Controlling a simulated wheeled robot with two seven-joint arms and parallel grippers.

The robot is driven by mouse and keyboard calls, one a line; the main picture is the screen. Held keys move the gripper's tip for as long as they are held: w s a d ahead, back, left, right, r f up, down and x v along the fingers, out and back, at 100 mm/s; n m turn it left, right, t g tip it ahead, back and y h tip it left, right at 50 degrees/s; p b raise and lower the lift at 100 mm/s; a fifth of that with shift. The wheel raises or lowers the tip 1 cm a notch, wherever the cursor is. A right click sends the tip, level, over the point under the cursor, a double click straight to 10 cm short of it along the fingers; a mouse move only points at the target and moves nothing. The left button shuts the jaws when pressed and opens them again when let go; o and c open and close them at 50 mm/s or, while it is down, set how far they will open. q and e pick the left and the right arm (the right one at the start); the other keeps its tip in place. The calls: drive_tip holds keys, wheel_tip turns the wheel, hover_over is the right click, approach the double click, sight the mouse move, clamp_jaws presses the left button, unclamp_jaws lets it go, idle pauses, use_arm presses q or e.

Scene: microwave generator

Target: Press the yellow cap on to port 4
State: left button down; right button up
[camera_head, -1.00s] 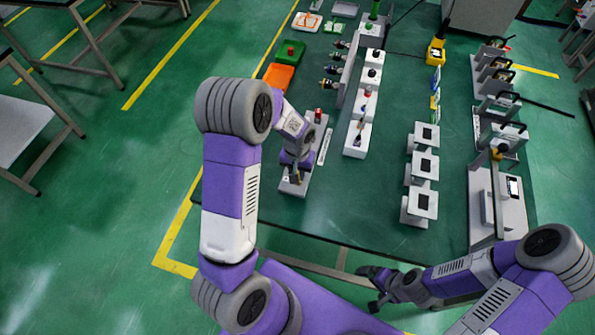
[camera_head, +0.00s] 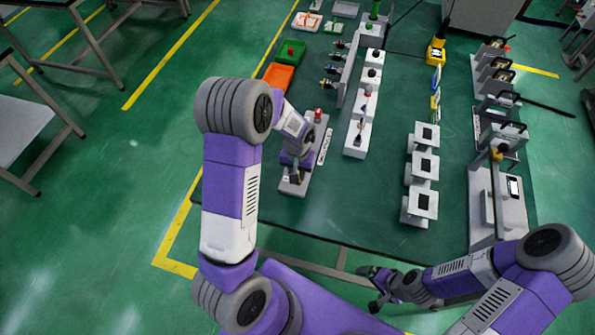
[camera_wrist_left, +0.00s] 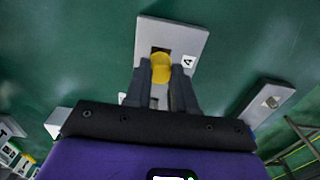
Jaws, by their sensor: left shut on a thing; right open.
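My left gripper (camera_wrist_left: 160,72) is shut on the yellow cap (camera_wrist_left: 160,65) in the left wrist view. The cap sits between the fingertips, in front of the dark opening of a light grey port block (camera_wrist_left: 188,35). A label reading 4 (camera_wrist_left: 188,61), turned on its side, is on this block. I cannot tell whether the cap touches the port or is inside it. In the head view my left gripper (camera_head: 297,172) is over the near end of a grey strip (camera_head: 289,187), and the cap is hidden. My right gripper (camera_head: 369,287) is open and empty, off the table's near edge.
A red-topped part (camera_head: 318,116) stands at the strip's far end. An orange tray (camera_head: 278,77) and a green tray (camera_head: 290,51) lie beyond it. White blocks (camera_head: 358,138) and square-topped stands (camera_head: 422,204) stand to the right. Another grey block (camera_wrist_left: 270,101) shows in the wrist view.

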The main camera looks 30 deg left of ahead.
use_arm(q)
drive_tip(key=shift+f+b, duration=0.4)
drive_tip(key=shift+f, duration=0.15)
drive_tip(key=c, duration=0.9)
unclamp_jaws()
drive_tip(key=shift+o, duration=0.2)
wheel_tip(320, 180, up, 8)
drive_tip(key=shift+f+p, duration=0.2)
drive_tip(key=shift+p, duration=0.55)
